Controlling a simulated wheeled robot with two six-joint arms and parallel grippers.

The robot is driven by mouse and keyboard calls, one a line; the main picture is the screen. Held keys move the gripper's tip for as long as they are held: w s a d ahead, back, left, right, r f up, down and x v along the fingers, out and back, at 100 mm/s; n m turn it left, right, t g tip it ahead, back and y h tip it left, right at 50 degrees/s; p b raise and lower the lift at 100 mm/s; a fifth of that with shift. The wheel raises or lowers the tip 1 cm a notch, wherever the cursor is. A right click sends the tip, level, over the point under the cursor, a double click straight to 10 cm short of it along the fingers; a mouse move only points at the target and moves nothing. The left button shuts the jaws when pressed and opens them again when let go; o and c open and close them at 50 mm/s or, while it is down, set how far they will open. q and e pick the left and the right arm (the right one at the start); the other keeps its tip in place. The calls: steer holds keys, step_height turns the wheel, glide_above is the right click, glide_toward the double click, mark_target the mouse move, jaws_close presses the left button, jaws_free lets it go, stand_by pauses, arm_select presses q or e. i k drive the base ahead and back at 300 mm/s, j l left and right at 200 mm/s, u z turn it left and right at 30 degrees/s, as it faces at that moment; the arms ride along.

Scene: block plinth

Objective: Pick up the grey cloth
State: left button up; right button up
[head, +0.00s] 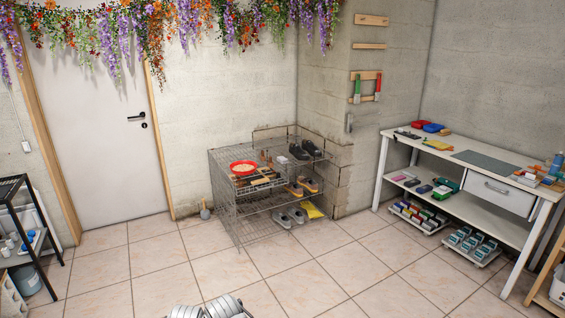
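I cannot pick out a grey cloth with certainty. A flat grey sheet (487,163) lies on top of the white workbench at the right; I cannot tell whether it is cloth or a mat. A small pale grey item (281,159) lies on the top level of the wire rack, too small to identify. Neither of my grippers shows in the head view.
The wire rack (240,212) stands by the back corner, holding a red bowl (243,168), shoes and a yellow item (313,211). The white workbench (410,146) bears tools and has a drawer (497,195). A black shelf (12,190) stands left.

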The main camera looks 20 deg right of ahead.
mark_target(281, 160)
steer(key=i+l+z, duration=0.55)
steer(key=i, duration=0.5)
steer(key=i+l+z, duration=0.3)
steer(key=i, duration=0.25)
steer(key=i+z, duration=0.25)
steer(key=i, duration=0.3)
steer(key=i+u, duration=0.15)
steer(key=i, duration=0.35)
steer(key=i+l+u, duration=0.2)
steer(key=i, duration=0.25)
steer(key=i+l+u, duration=0.15)
steer(key=i, duration=0.35)
steer(key=i+l+u, duration=0.15)
steer(key=i+u, duration=0.25)
steer(key=i+l+u, duration=0.2)
steer(key=u, duration=0.15)
steer(key=i+l+u, duration=0.25)
steer(key=l+u, duration=0.15)
steer(key=i+l+u, duration=0.2)
steer(key=l+u, duration=0.15)
steer(key=i+l+u, duration=0.2)
steer(key=l, duration=0.2)
steer(key=l+u, duration=0.2)
steer(key=l, duration=0.25)
steer(key=i+l+u, duration=0.15)
steer(key=l, duration=0.3)
steer(key=k, duration=0.05)
